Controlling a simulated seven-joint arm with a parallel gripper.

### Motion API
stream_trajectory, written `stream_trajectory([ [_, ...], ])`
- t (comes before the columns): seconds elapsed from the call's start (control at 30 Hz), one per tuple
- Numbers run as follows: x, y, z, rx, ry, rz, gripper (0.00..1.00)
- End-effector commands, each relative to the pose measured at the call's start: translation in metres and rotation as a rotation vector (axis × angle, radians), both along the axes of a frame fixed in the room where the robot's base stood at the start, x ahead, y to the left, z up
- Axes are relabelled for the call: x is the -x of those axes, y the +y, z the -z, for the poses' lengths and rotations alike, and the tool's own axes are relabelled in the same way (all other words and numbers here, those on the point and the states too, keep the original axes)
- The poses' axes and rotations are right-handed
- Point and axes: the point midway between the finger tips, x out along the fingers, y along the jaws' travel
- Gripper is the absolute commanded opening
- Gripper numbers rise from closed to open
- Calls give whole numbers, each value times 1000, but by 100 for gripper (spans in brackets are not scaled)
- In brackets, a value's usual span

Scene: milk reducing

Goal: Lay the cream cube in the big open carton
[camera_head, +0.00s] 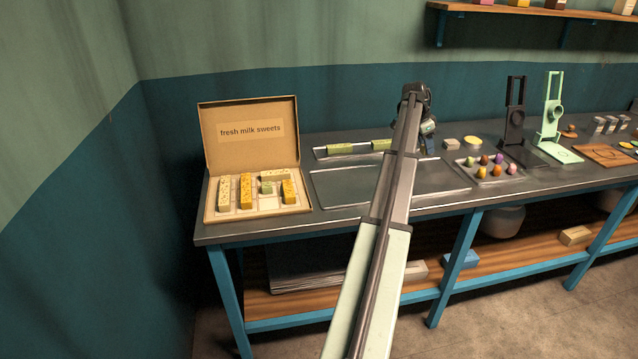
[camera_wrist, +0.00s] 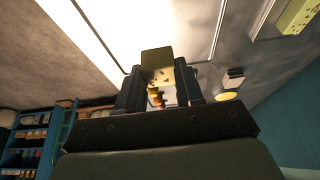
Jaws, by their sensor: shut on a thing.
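The big open carton (camera_head: 250,158) stands at the left end of the bench, its lid raised and reading "fresh milk sweets". Several yellow speckled pieces and a small green piece lie in its divided tray. My gripper (camera_head: 429,147) is over the bench, well to the right of the carton. In the wrist view, my gripper (camera_wrist: 160,92) is shut on a small block (camera_wrist: 158,58), which has an olive, shaded face and a cream, speckled face. I take it for the cream cube. In the head view my arm and fingers largely hide it.
A narrow tray (camera_head: 361,152) with green pieces lies between carton and gripper, behind a wide empty metal tray (camera_head: 340,188). A tray of coloured balls (camera_head: 490,180), a pale block (camera_head: 450,143) and a yellow disc (camera_head: 473,141) lie right. Dark and mint stands (camera_head: 552,115) rise beyond.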

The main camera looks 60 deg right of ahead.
Motion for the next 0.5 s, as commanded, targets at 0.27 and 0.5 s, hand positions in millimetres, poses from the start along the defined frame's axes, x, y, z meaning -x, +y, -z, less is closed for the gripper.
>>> stream_trajectory([
  [0.27,-61,14,-1,2,0,-68,7],
  [0.5,-158,48,-6,6,-2,-179,7],
])
